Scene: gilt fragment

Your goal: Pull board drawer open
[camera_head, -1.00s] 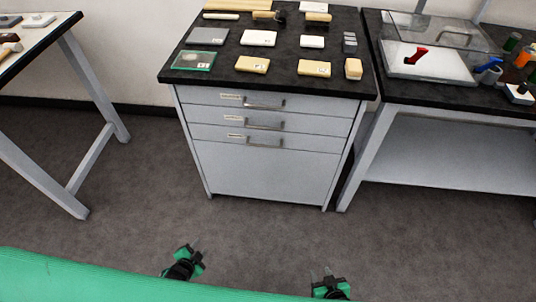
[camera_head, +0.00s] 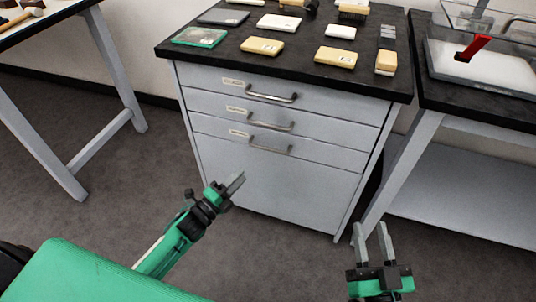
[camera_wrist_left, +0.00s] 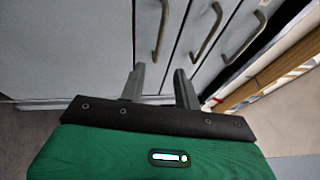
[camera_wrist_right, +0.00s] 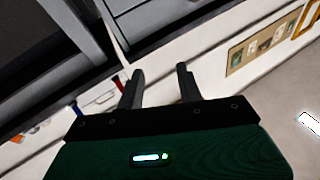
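A grey cabinet has three stacked drawers, all closed: the top drawer (camera_head: 205,78), the middle drawer (camera_head: 205,104) and the bottom drawer (camera_head: 205,127). Each has a small label too small to read, so I cannot tell which is the board drawer. Each has a metal bar handle: top (camera_head: 272,96), middle (camera_head: 270,125), bottom (camera_head: 270,148). My left gripper (camera_head: 237,183) is open and empty in front of the lower cabinet front. The handles also show beyond its fingers in the left wrist view (camera_wrist_left: 207,35). My right gripper (camera_head: 372,232) is open and empty, right of the cabinet.
The black cabinet top (camera_head: 225,55) carries several boxes and a green-edged tray (camera_head: 199,37). A second bench (camera_head: 465,100) stands close on the right, with its leg (camera_head: 395,180) near my right gripper. A table (camera_head: 75,10) stands at left. The floor before the cabinet is clear.

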